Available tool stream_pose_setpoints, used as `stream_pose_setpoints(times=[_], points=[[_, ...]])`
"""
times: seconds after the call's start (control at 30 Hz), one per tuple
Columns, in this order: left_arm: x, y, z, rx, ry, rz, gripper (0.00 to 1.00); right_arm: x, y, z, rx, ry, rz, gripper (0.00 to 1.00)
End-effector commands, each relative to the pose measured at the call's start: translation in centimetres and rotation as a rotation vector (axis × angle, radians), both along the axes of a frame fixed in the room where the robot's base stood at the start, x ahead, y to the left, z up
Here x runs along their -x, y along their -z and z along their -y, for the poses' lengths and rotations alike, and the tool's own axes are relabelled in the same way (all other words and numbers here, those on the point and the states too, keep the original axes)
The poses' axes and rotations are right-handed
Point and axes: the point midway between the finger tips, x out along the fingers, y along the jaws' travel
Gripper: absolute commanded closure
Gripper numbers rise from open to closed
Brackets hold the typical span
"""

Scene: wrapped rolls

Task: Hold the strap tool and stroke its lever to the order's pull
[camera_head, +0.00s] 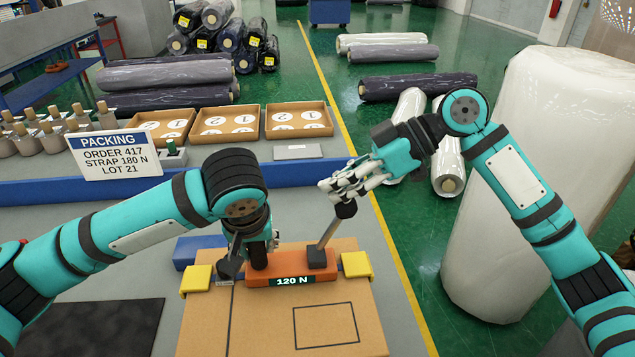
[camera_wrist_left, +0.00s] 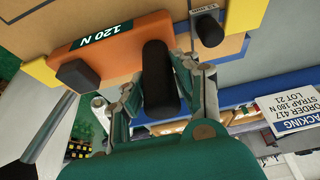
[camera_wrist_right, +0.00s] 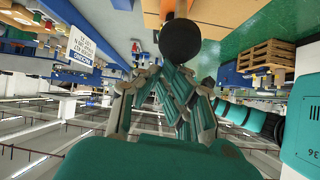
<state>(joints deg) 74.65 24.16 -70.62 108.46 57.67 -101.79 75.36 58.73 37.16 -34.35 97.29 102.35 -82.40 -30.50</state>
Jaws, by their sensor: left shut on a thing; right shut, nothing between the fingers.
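The orange strap tool (camera_head: 262,281) sits on a cardboard box (camera_head: 265,325); its display reads 120 N, also in the left wrist view (camera_wrist_left: 98,33). My left gripper (camera_head: 257,243) is shut on the tool's black upright handle (camera_wrist_left: 158,75). The tool's lever (camera_head: 328,233) is a metal rod rising from a dark block, tilted right, with a black ball knob (camera_head: 345,209). My right gripper (camera_head: 347,190) is shut and empty, its fingertips right above the knob. In the right wrist view the knob (camera_wrist_right: 180,44) is just beyond the fingertips; contact is unclear.
A sign (camera_head: 115,154) reads PACKING, ORDER 417, STRAP 180 N, LOT 21. Yellow pieces (camera_head: 197,279) sit at the box's edges. Cardboard trays (camera_head: 228,122) stand behind a blue rail (camera_head: 60,193). A large white wrapped roll (camera_head: 535,190) stands at the right, behind my right arm.

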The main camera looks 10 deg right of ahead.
Motion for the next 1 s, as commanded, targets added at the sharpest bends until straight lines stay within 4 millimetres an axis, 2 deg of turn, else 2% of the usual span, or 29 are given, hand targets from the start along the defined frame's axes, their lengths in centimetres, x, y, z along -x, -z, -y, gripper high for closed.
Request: stream_pose_setpoints(times=[0.2, 0.4, 1.0], points=[[0.0, -0.1, 0.0, 0.001, 0.0, 0.002, 1.0, 0.0, 1.1, 2.3, -0.146, 0.002, -0.007, 1.0], [0.0, -0.1, 0.0, 0.001, 0.0, 0.002, 1.0, 0.0, 1.6, 3.6, -0.177, 0.003, -0.003, 1.0], [0.0, 0.0, -0.1, -0.002, -0.003, 0.0, 1.0, 0.0, 2.1, 4.5, -0.172, 0.004, -0.002, 1.0]])
